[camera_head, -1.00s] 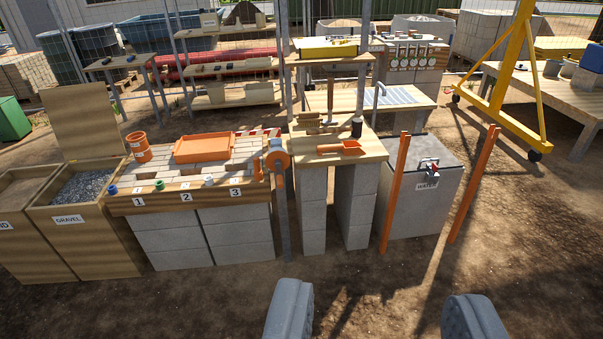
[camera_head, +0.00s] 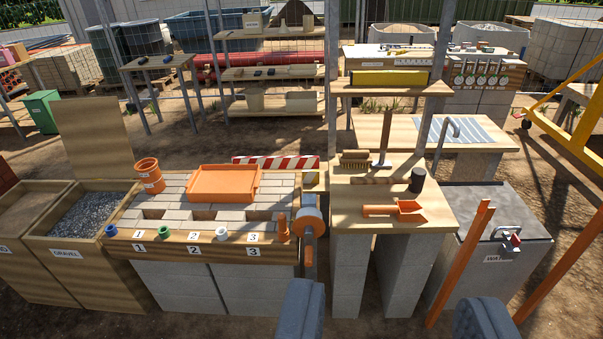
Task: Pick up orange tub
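Two orange vessels stand on the brick-topped bench at the left, and I cannot tell for certain which is the tub. One is a wide, shallow, rectangular orange tub (camera_head: 224,184) lying flat on the bricks. The other is an upright round orange bucket (camera_head: 150,177) with a white label at the back left corner. My gripper (camera_head: 388,318) shows as two grey fingers at the bottom edge. My gripper is open, empty and well short of both vessels.
Slanted orange posts (camera_head: 460,262) stand right. Bare ground lies in front.

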